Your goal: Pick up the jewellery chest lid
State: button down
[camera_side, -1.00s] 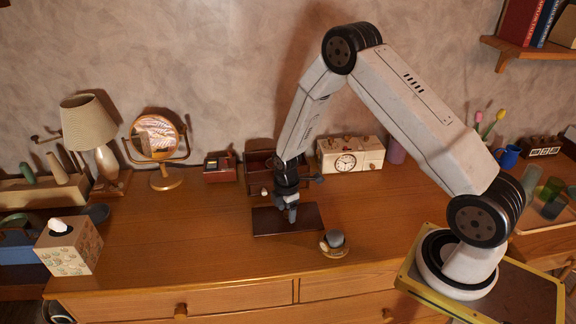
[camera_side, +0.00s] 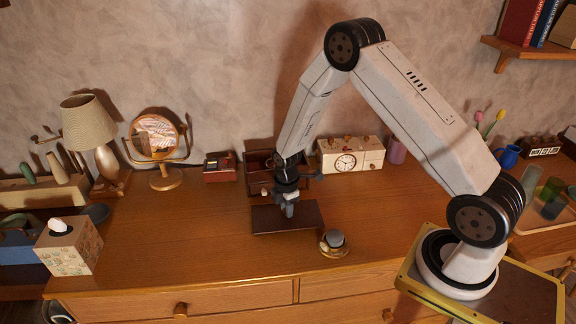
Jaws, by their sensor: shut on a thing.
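The jewellery chest lid (camera_side: 265,222) is a flat dark brown panel in the middle of the dresser top, in front of the open jewellery chest (camera_side: 258,161). My gripper (camera_side: 289,211) points down over the middle of the lid, with its fingers together. It is shut on the lid, but the fingers hide the part they grip. The lid looks level and at or just above the wood; I cannot tell if there is a gap. My wrist hides part of the chest.
A cream clock box (camera_side: 365,157) stands behind right, and a small red box (camera_side: 219,168) and round mirror (camera_side: 166,182) behind left. The dresser top left of the lid is clear.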

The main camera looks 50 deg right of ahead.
jog(key=shift+r, duration=0.45)
jog(key=s+a+r, duration=0.2)
jog(key=s+r, duration=0.9)
jog(key=s, duration=0.3)
jog(key=shift+r, duration=0.1)
jog(key=shift+w, duration=0.1)
jog(key=w+d+r, duration=0.1)
jog(key=w+d, duration=0.3)
jog(key=w, duration=0.5)
jog(key=w+d+r, duration=0.1)
jog(key=w+d, duration=0.3)
jog(key=w, duration=0.4)
jog(key=w+d+r, duration=0.1)
jog(key=w+d, duration=0.4)
jog(key=w, duration=0.4)
jog(key=shift+w+r+n, duration=0.3)
jog(key=shift+r, duration=0.1)
